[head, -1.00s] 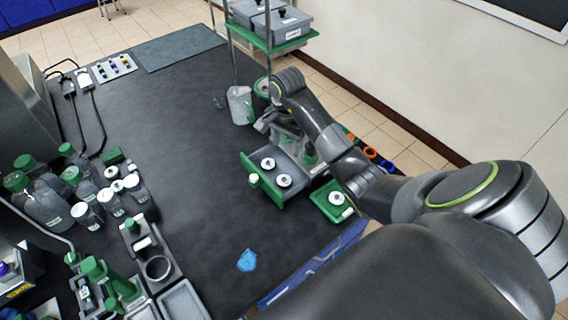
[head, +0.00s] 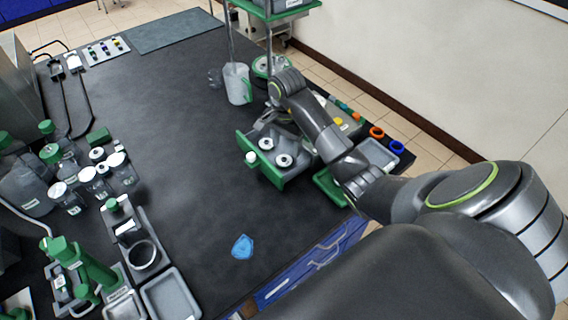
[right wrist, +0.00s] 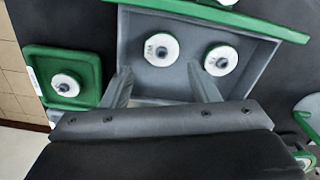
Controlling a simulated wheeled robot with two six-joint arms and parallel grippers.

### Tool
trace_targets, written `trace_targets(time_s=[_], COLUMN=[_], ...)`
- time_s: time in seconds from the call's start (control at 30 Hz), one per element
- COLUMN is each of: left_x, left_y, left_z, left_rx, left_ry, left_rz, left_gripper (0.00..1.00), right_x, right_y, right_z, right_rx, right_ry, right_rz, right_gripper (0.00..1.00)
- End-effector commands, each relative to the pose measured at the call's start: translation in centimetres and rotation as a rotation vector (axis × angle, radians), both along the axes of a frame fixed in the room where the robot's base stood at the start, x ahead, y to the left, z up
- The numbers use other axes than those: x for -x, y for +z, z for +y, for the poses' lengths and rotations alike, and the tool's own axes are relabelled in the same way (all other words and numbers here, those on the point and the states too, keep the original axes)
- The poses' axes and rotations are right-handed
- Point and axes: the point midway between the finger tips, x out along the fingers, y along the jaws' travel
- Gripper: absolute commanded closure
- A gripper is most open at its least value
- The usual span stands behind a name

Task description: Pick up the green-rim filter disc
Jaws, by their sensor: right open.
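A grey drawer with a green front (head: 243,150) stands open and holds two white discs with grey hubs. A third white disc (right wrist: 66,84) sits on a green tray (right wrist: 38,62) left of the drawer. My right gripper (right wrist: 160,70) is open and empty over the drawer, its fingers either side of the left disc's near edge, apart from it. My left gripper is out of view.
A clear jug (head: 237,84) stands behind the drawer. Orange (head: 377,132) and blue (head: 397,147) rings lie right of my arm. Bottles (head: 122,167) and racks fill the left side. A blue piece (head: 242,247) lies on the otherwise clear middle of the dark bench.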

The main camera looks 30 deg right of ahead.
Motion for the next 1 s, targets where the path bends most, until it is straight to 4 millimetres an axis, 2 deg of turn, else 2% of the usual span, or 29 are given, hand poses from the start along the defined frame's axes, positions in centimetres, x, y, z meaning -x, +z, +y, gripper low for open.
trace_targets(time_s=[0.13,0.23,0.4,0.67,0.73,0.93,1.0], left_x=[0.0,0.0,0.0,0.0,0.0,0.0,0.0], left_y=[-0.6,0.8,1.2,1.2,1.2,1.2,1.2], left_z=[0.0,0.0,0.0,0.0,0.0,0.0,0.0], left_rx=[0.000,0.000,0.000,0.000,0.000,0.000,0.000], left_ry=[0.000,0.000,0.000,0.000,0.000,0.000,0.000], left_rz=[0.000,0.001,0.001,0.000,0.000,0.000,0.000], left_gripper=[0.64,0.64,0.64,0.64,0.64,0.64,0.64], right_x=[0.0,0.0,-0.1,-0.2,-0.2,-0.2,-0.2], right_y=[-1.6,-2.5,-4.7,-5.2,-5.2,-5.2,-5.2], right_z=[0.3,0.5,0.5,0.5,0.5,0.5,0.5], right_rx=[-0.001,-0.002,0.000,0.000,0.000,0.000,0.000], right_ry=[0.000,-0.002,-0.001,0.000,0.000,0.000,0.000], right_rz=[0.003,0.006,0.003,0.000,0.000,0.000,0.000], right_gripper=[0.45,0.45,0.45,0.45,0.51,0.77,0.78])
